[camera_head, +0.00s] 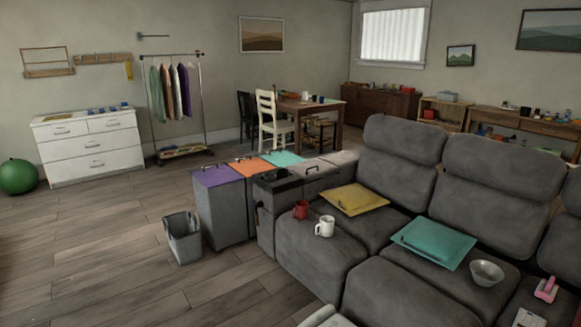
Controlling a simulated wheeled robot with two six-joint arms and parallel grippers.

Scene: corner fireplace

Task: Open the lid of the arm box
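The grey sofa (310,250) has a box-like arm (266,226) at its left end, with a dark recessed top at its front. Behind that recess is a grey lid (316,170) with a small dark handle, lying flat and closed. Beside the arm stand tall grey boxes with closed, handled lids: a purple lid (217,177), an orange lid (249,167) and a teal lid (283,159). No label shows which is the arm box; the sofa arm fits the name.
A grey bin (183,237) stands on the floor left of the boxes. The wooden floor (90,240) at left is mostly clear.

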